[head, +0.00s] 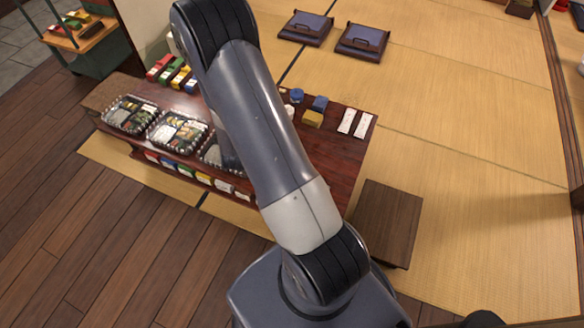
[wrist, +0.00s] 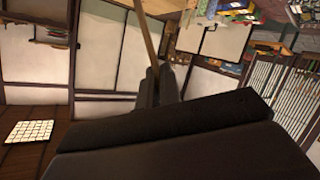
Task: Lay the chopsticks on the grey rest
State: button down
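In the wrist view, my gripper (wrist: 160,72) has its two dark fingers close together. A thin tan stick, which looks like the chopsticks (wrist: 145,30), runs from between the fingertips up to the top edge. I cannot tell whether it is one stick or a pair. The wrist view is turned toward the room, with no table top beneath the fingers. In the head view my arm hides the gripper and the middle of the table. I cannot make out the grey rest in either view.
A low dark-red table (head: 335,155) holds several clear lunch boxes (head: 178,132) at left, and blue and yellow items and two white strips (head: 347,121) at right. A brown stool (head: 386,222) stands at its right end. Two dark cushions (head: 361,42) lie behind on open tatami.

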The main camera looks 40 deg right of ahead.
jog(key=d+f+g+h+b, duration=0.1)
jog(key=d+f+b, duration=0.1)
jog(key=f, duration=0.2)
jog(key=s+d+f+g+h+b, duration=0.1)
jog(key=d+f+h+b, duration=0.1)
jog(key=f+b, duration=0.1)
jog(key=s+d+f+g+h+b, duration=0.1)
jog(key=d+f+b, duration=0.1)
jog(key=f, duration=0.3)
jog(key=shift+s+d+f+g+h+b, duration=0.1)
jog(key=shift+s+d+g+h+b, duration=0.1)
jog(key=shift+g+h+b, duration=0.15)
jog(key=shift+s+d+f+m+g+h+b, duration=0.2)
jog(key=shift+s+d+f+g+h+b, duration=0.6)
jog(key=shift+f+b, duration=1.75)
jog(key=shift+s+d+f+m+g+h+b, duration=0.35)
jog(key=shift+s+f+g+b, duration=1.05)
jog(key=shift+f, duration=1.9)
jog(key=shift+s+d+f+m+g+h+b, duration=0.1)
jog(key=shift+s+d+f+g+h+b, duration=0.65)
jog(key=shift+f+b, duration=2)
jog(key=shift+w+d+f, duration=0.15)
jog(key=shift+f, duration=0.05)
jog(key=c, duration=1.1)
grip_release()
jog(key=shift+o, duration=0.2)
jog(key=shift+p, duration=0.3)
notch_tip(320, 180, up, 7)
jog(key=p, duration=0.5)
jog(key=shift+p, duration=0.35)
